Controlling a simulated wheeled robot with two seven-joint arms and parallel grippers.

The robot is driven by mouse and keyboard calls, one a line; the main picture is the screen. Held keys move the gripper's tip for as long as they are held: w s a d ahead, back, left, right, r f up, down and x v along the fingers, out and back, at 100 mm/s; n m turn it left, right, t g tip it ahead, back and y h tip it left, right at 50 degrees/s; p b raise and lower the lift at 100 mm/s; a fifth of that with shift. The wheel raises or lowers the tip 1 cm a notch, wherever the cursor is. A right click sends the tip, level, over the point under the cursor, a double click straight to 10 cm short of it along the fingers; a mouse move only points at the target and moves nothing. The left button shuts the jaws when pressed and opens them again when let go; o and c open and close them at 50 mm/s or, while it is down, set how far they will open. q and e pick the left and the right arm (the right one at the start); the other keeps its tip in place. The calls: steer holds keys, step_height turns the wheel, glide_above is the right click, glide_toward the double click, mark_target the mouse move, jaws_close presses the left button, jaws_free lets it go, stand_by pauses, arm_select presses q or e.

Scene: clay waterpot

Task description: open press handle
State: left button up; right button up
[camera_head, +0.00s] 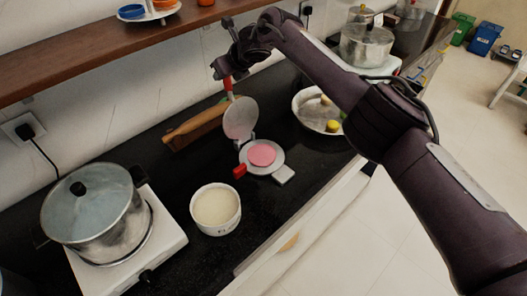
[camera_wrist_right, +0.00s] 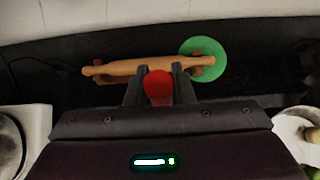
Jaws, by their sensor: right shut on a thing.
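The press stands open on the black counter. Its round lower plate (camera_head: 275,165) carries a flat pink disc (camera_head: 262,154), and its upper plate (camera_head: 240,118) is tilted up steeply at the back. A red handle (camera_head: 229,83) sticks up above the upper plate; it also shows in the wrist view (camera_wrist_right: 158,88). My right gripper (camera_head: 221,72) is shut on this red handle, its two dark fingers on either side of it in the wrist view. My left gripper is not in view.
A rolling pin (camera_head: 197,124) lies behind the press; a green disc (camera_wrist_right: 207,60) shows beside it in the wrist view. A white bowl (camera_head: 215,208) stands in front, a lidded pot (camera_head: 95,215) on a burner at left, and a metal pan (camera_head: 310,112) at right. A wooden shelf (camera_head: 100,45) runs above.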

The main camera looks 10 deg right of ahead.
steer(key=shift+w+a+r, duration=0.2)
steer(key=shift+w+r, duration=0.1)
steer(key=shift+w, duration=0.45)
steer(key=shift+a+f+b, duration=0.15)
steer(key=shift+f+b, duration=0.05)
steer(key=shift+b, duration=0.1)
steer(key=shift+s+a+f, duration=0.1)
steer(key=shift+s+f, duration=0.2)
steer(key=shift+f, duration=0.1)
steer(key=o, duration=0.9)
steer(key=shift+w, duration=0.1)
